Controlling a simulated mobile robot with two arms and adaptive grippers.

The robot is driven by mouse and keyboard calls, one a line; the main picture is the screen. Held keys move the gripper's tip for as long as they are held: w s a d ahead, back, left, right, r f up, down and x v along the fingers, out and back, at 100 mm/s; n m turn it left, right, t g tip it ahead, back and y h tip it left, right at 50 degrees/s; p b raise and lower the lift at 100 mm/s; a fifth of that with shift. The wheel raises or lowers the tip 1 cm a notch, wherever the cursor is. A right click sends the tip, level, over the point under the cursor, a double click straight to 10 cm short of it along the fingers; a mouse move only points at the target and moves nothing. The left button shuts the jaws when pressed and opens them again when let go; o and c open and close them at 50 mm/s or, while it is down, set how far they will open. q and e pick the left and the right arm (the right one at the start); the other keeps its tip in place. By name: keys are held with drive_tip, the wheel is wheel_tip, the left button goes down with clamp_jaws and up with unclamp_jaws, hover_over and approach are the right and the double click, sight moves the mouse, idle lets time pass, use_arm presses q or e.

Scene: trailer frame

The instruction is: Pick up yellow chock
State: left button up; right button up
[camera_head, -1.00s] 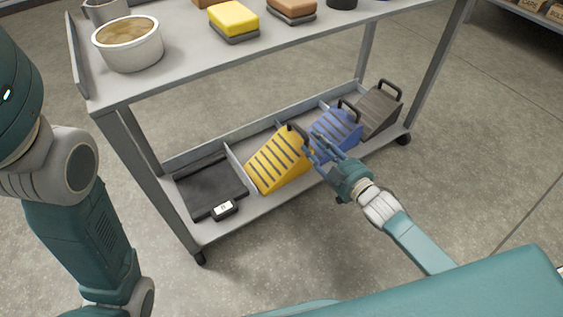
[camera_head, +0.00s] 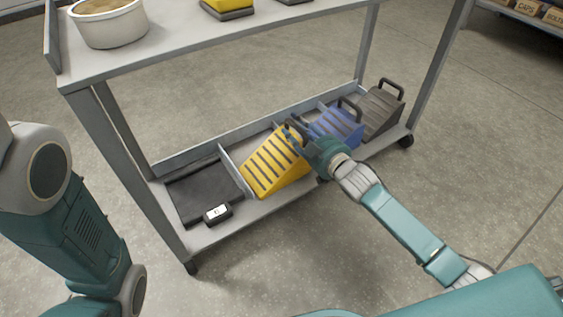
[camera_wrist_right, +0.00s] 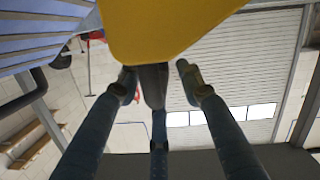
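The yellow chock (camera_head: 272,168), a ribbed wedge, sits on the lower shelf of the grey cart. My right gripper (camera_head: 297,138) is at the chock's upper right end, beside its dark handle. In the right wrist view the chock's yellow side (camera_wrist_right: 170,25) fills the top. There a dark grey part, seemingly the handle (camera_wrist_right: 152,84), lies between the spread fingertips of my right gripper (camera_wrist_right: 158,80). A gap shows between it and the right finger, so the gripper is open. My left arm shows at the left of the head view, but its gripper is out of frame.
A blue chock (camera_head: 337,126) and a grey chock (camera_head: 380,112) stand close to the right. A black scale (camera_head: 203,190) lies to the left. Low dividers separate the shelf bays.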

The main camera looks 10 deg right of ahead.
drive_tip(key=shift+c, duration=0.5)
clamp_jaws()
drive_tip(key=shift+r, duration=0.15)
drive_tip(key=shift+r, duration=0.1)
